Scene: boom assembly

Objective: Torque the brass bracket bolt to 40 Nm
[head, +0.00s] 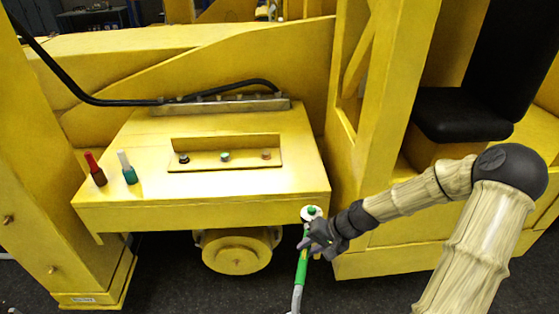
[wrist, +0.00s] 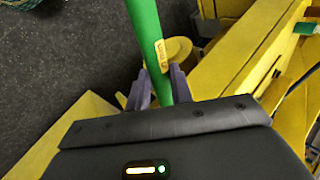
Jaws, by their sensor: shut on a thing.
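The brass bolt (head: 266,155) is at the right end of a yellow bracket plate (head: 205,165) on top of the yellow housing. A dark bolt (head: 184,158) and a greenish bolt (head: 225,156) share the plate. My gripper (head: 308,243) is shut on a green-handled wrench (head: 301,270), in front of the housing's right front corner and right of the bolts in the picture. The wrench's round head, with a green centre, is above the gripper. In the wrist view, the green handle (wrist: 145,30), bearing a yellow label, passes between my fingers.
A red-capped bottle (head: 96,169) and a green-bodied bottle (head: 128,168) stand on the housing's left side. A black hose (head: 90,99) runs behind the bracket. A yellow post (head: 385,120) and black seat (head: 460,115) stand right. A yellow round hub (head: 237,252) is below.

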